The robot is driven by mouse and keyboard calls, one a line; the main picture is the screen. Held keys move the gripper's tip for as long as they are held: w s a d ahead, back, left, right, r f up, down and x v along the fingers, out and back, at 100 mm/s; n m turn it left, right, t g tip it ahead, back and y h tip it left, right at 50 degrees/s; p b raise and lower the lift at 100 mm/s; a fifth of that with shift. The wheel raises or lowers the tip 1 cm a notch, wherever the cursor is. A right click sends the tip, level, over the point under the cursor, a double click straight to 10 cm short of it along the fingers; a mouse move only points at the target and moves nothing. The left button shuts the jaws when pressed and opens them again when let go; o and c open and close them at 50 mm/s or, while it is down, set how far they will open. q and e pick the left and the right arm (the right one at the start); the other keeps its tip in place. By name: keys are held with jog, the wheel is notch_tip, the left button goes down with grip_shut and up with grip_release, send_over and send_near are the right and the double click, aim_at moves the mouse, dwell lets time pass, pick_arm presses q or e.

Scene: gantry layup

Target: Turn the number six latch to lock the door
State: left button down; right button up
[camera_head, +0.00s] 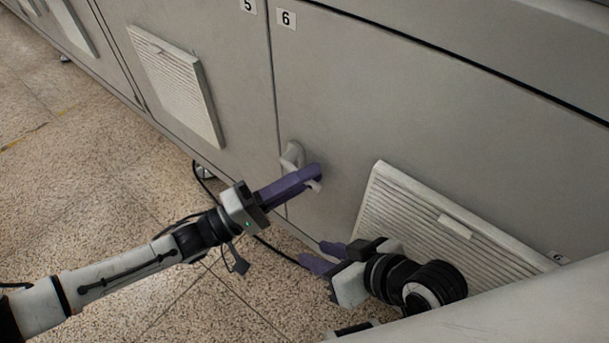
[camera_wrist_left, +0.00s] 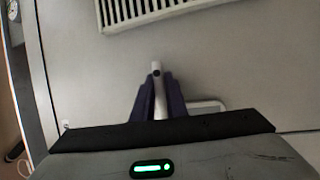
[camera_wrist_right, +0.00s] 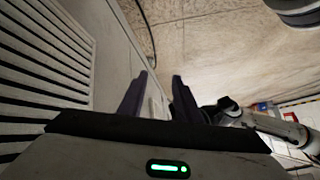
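The number six door (camera_head: 350,100) is a flat grey panel with a "6" label (camera_head: 286,19) at its upper left corner. The light grey latch (camera_head: 292,157) is at the door's left edge, near the seam with the number five panel. My left gripper (camera_head: 315,174) is at the latch, its purple fingers covering part of it. In the left wrist view the latch handle (camera_wrist_left: 157,85) stands between the two fingers, which look closed against it. My right gripper (camera_head: 322,256) is open and empty, low in front of the door, with a gap between its fingers in the right wrist view.
A white louvred vent (camera_head: 440,225) projects from the door's lower part, close to my right gripper. Another vent (camera_head: 175,85) is on the number five panel. A black cable hangs near the cabinet's bottom edge. The speckled floor (camera_head: 90,170) at left is mostly clear.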

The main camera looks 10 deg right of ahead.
jog(key=shift+r, duration=0.1)
dwell(0.3)
pick_arm(q)
jog(key=shift+f+m, duration=0.15)
jog(key=shift+m, duration=0.35)
jog(key=shift+f+m+g+y+p, duration=0.1)
jog(key=shift+m+g+y+p, duration=0.2)
jog(key=shift+p, duration=0.1)
jog(key=shift+w+a+f+m+y+p, duration=0.1)
jog(key=shift+f+m+y+p, duration=0.25)
jog(key=shift+m+p, duration=0.5)
jog(key=shift+f+m+g, duration=0.2)
jog(key=shift+m+g, duration=0.1)
jog(key=shift+m, duration=0.15)
jog(key=shift+w+a+f+m+y+p, duration=0.15)
jog(key=shift+f+m+y+p, duration=0.2)
jog(key=shift+m+p, duration=0.2)
jog(key=shift+w+a+f+m+y+p, duration=0.15)
jog(key=shift+f+m+y+p, duration=0.2)
jog(key=shift+m, duration=0.3)
pick_arm(e)
jog(key=shift+s+d+m+h, duration=0.2)
jog(key=shift+d+h, duration=0.1)
jog(key=shift+d, duration=0.3)
jog(key=shift+s+d+m+h, duration=0.2)
jog(key=shift+d+h, duration=0.1)
jog(key=shift+d, duration=0.3)
jog(key=shift+t, duration=0.3)
jog(key=shift+w, duration=0.1)
